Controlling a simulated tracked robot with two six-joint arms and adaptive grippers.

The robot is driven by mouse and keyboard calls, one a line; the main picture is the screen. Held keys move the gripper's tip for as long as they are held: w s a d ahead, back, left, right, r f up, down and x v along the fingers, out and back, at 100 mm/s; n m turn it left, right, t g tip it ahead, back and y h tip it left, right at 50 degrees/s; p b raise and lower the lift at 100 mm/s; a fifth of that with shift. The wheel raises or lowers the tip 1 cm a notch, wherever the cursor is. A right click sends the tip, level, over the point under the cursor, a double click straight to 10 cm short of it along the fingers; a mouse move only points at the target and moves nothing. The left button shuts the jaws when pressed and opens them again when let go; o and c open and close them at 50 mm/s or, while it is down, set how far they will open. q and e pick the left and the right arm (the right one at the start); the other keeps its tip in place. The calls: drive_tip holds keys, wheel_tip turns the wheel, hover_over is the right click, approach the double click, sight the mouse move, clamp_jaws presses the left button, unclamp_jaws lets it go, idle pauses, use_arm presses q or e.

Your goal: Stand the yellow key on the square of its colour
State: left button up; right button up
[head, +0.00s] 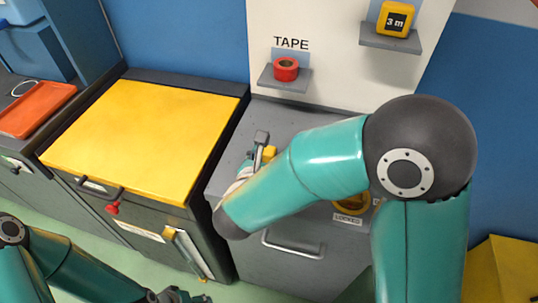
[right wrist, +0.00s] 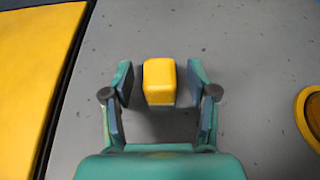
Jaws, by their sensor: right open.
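The yellow key (right wrist: 159,81) shows as a small yellow block on the grey cabinet top in the right wrist view. My right gripper (right wrist: 159,86) is open, with one finger on each side of the key and a gap at both sides. In the head view the key (head: 269,153) is partly hidden by my right gripper (head: 257,158) and forearm. My left gripper (head: 178,296) is at the bottom edge of the head view, partly cut off, and its jaws are unclear. I cannot make out a yellow square for the key; my right arm hides part of the grey top.
A yellow-topped cabinet (head: 140,130) stands left of the grey cabinet (head: 228,160). A yellow ring (right wrist: 308,115) lies right of the key, near a "LOCKED" label (head: 347,218). Red tape (head: 286,69) and a yellow tape measure (head: 395,19) sit on wall shelves behind.

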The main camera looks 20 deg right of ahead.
drive_tip(key=shift+s, duration=0.1)
clamp_jaws()
drive_tip(key=shift+r, duration=0.2)
